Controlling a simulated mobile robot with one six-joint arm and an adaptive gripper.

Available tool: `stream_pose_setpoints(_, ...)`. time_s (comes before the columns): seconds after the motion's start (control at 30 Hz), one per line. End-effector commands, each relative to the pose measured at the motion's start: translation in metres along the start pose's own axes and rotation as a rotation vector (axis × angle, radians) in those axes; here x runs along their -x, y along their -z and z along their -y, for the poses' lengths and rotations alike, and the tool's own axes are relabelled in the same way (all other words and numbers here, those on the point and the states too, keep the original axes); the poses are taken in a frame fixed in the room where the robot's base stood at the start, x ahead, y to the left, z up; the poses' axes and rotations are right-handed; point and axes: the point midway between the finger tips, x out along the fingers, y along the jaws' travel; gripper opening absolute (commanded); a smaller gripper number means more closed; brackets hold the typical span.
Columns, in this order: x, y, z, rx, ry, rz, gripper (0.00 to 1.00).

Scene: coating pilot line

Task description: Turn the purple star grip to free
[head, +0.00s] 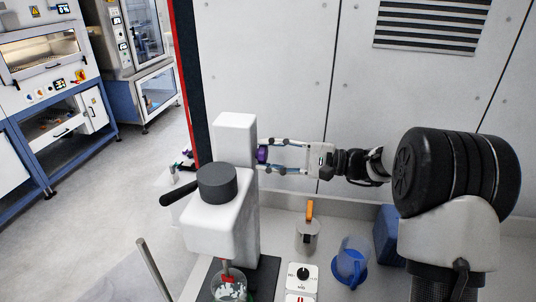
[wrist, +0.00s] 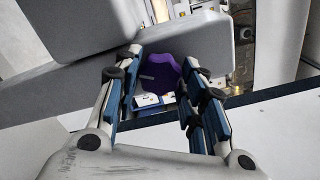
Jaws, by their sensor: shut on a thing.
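The purple star grip (wrist: 160,70) sits on the side of a white machine column (head: 235,140). In the head view the grip (head: 262,154) shows as a small purple patch at the column's right side. My gripper (head: 270,155) reaches in from the right, its fingers roughly level. In the wrist view my gripper (wrist: 160,78) has one finger on each side of the grip and is shut on it. A small white label (wrist: 147,100) with blue shows below the grip, partly hidden by the fingers. Its marking is too small to read.
The white machine has a dark grey round knob (head: 217,183) and a black handle (head: 178,194). On the bench are a metal jug (head: 307,236), a blue pitcher (head: 351,262), a white control box (head: 301,277) and a glass vessel (head: 228,285). A panelled wall (head: 270,70) stands behind.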

Motion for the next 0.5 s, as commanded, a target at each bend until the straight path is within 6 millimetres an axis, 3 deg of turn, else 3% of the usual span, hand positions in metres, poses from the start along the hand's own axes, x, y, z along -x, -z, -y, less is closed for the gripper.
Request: stream_pose_setpoints(0.5, -0.0006, 0.0013, -0.0022, 0.196, 0.001, 0.001, 0.07)
